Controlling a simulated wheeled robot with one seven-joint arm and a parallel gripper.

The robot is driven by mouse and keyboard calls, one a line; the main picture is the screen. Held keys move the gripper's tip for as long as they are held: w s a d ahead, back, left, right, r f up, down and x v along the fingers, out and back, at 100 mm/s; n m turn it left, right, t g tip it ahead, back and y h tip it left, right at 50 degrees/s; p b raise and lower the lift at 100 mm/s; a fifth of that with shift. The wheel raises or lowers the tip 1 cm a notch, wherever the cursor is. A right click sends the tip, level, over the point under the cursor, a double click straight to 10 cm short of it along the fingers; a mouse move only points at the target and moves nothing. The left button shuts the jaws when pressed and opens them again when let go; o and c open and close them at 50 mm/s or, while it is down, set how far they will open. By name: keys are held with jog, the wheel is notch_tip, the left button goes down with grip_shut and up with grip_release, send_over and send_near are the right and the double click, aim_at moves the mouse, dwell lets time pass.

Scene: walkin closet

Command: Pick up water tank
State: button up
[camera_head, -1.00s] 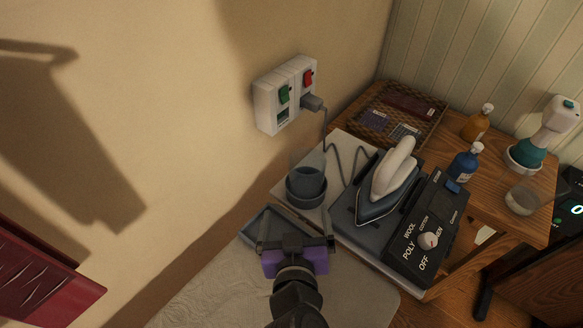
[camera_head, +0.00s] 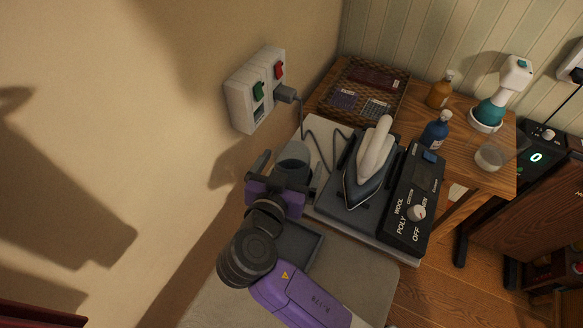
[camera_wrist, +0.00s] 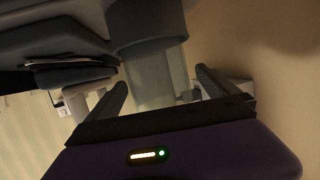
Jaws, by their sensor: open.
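The water tank (camera_head: 294,154) appears to be the round grey and translucent container beside the iron's base, near the wall. In the head view my gripper covers its lower part. The wrist view shows its clear cylinder and a wide grey band (camera_wrist: 150,27). My gripper (camera_head: 287,170) is open and empty, right at the tank. In the wrist view its fingers (camera_wrist: 161,84) lie on either side of the clear part, with no clear contact. I cannot tell how deep the tank sits between them.
The iron (camera_head: 373,160) stands on its base right of the tank, with a dial panel (camera_head: 408,215) beside it. A cord runs to the wall socket (camera_head: 255,90). A grey tray (camera_head: 300,245) lies below the gripper. Blue (camera_head: 435,130) and amber (camera_head: 440,90) bottles stand farther right.

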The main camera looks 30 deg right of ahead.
jog(key=shift+w+d+f, duration=0.2)
jog(key=shift+w+d, duration=0.15)
jog(key=c, duration=1.4)
jog(key=shift+c, duration=0.7)
jog(key=shift+r, duration=0.1)
